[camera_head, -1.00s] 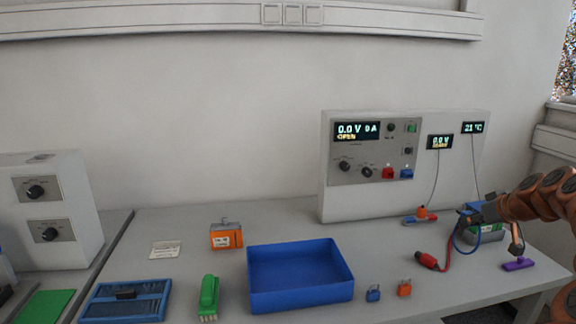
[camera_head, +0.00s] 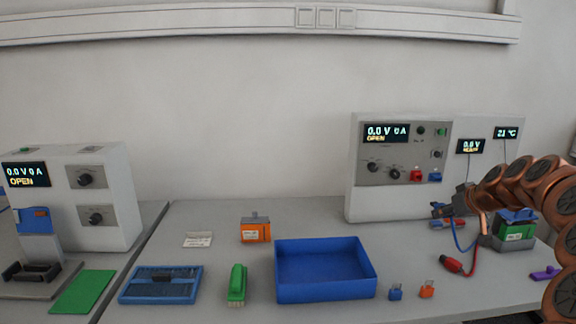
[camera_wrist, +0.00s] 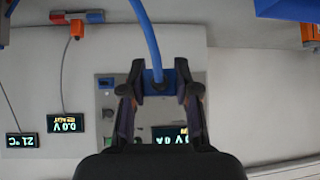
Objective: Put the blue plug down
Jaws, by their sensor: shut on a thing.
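My gripper (camera_head: 442,210) is in the air in front of the right cycler's panel, left of the green battery (camera_head: 514,232). In the wrist view, my gripper (camera_wrist: 160,82) is shut on the blue plug (camera_wrist: 157,88), which sits between the two fingertips. A blue cable (camera_wrist: 146,38) runs from the plug to the top of that view. In the head view the plug is too small to make out, but its blue cable (camera_head: 457,238) hangs below the gripper. The red plug (camera_head: 452,264) lies on the table with its red cable.
The right cycler (camera_head: 355,200) has red (camera_head: 416,176) and blue (camera_head: 435,177) sockets. A blue tray (camera_head: 325,293) stands in front, with small blue (camera_head: 395,292) and orange (camera_head: 427,291) pieces to its right. A purple piece (camera_head: 545,273) lies far right. Bare table lies between tray and red plug.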

